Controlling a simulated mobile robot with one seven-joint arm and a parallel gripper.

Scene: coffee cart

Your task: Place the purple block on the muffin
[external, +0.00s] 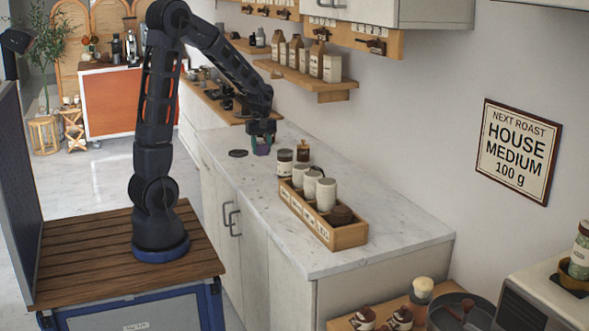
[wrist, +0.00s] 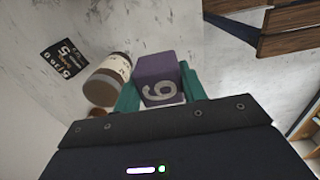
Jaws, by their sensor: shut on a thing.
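My gripper (external: 262,141) is over the far end of the marble counter. In the wrist view its two teal fingers (wrist: 160,92) are closed on the sides of the purple block (wrist: 158,80), which shows a pale digit. The block also shows as a small purple patch (external: 262,149) below the fingers in the external view. I cannot tell whether its underside touches the counter. I cannot identify a muffin for certain. A rounded brown thing (external: 341,215) sits in the near end of the wooden crate and may be it.
The wooden crate (external: 347,238) with several white canisters stands on the marble counter (external: 400,232). A dark-lidded jar (external: 284,163) and a small brown bottle (external: 303,151) stand between gripper and crate. A dark disc (external: 238,153) lies left of the gripper. The counter's front strip is clear.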

